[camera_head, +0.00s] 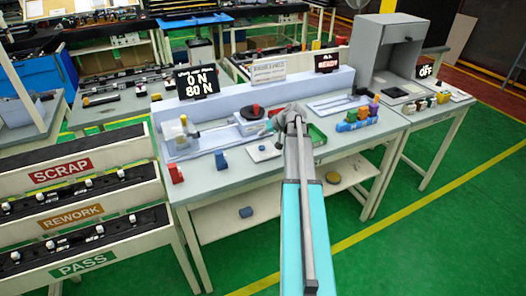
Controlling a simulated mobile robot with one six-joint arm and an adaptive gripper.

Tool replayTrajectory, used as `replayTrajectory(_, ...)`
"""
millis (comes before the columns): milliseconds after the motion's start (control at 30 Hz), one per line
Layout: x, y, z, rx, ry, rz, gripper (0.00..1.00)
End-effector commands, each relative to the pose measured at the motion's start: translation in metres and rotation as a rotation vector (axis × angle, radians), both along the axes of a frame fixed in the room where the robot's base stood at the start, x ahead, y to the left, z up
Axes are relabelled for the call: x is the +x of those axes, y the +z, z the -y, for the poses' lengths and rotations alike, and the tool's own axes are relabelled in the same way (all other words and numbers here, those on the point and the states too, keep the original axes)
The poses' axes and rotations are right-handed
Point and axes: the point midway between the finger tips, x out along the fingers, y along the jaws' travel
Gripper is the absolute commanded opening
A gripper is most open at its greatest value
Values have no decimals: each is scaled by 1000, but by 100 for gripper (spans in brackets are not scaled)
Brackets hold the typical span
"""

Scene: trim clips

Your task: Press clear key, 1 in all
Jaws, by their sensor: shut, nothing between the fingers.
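My arm reaches up from the bottom of the view over the workbench (222,186). My gripper (268,128) is small in the picture, at the arm's far end, above the middle of the bench; it is shut and empty. A small white pad (263,151) with a dark spot lies on the bench just below it. A black display (197,82) reading "0 N" and "80 N" stands at the back left. I cannot make out a key marked clear; the arm hides part of the bench.
A red block (176,173) and a blue block (221,161) stand at the bench's front left. A device with a dark red-topped knob (255,111) is behind the gripper. Coloured parts sit in a blue holder (358,124) at right. Labelled racks (85,205) stand left.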

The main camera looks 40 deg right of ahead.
Motion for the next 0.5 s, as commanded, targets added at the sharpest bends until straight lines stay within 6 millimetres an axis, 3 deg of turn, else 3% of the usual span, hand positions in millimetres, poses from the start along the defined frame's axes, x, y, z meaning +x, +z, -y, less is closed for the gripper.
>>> replayTrajectory(200,0,-23,0,0,0,0,0)
replayTrajectory(500,0,-39,-1,-1,1,0,0)
